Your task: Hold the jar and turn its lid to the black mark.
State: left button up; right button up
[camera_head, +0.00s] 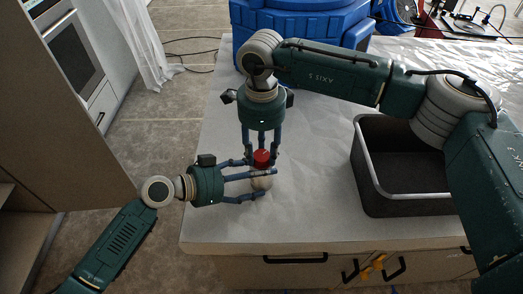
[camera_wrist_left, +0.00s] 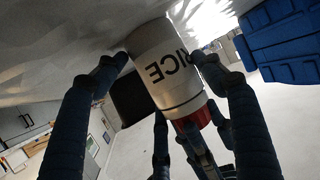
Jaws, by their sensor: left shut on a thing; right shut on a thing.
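The jar (camera_head: 262,184) is whitish and stands near the counter's left part in the head view. The left wrist view shows its pale body (camera_wrist_left: 160,55) with upside-down dark letters, partly reading "ICE", and a thin dark line near the lid. My left gripper (camera_head: 266,184) is shut around the jar's body from the left. The red lid (camera_head: 261,158) is on top of the jar, and it also shows in the left wrist view (camera_wrist_left: 192,121). My right gripper (camera_head: 262,161) is shut on the lid from above. I cannot make out the black mark.
The pale counter (camera_head: 310,215) is clear around the jar. A dark grey bin (camera_head: 364,170) with a light rim stands at the right. A large blue container (camera_head: 310,24) stands at the back. Drawer handles (camera_head: 295,259) stick out along the front.

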aim_at(262, 155)
jog(key=m, duration=0.3)
jog(key=o, duration=1.2)
notch_tip(262, 155, up, 12)
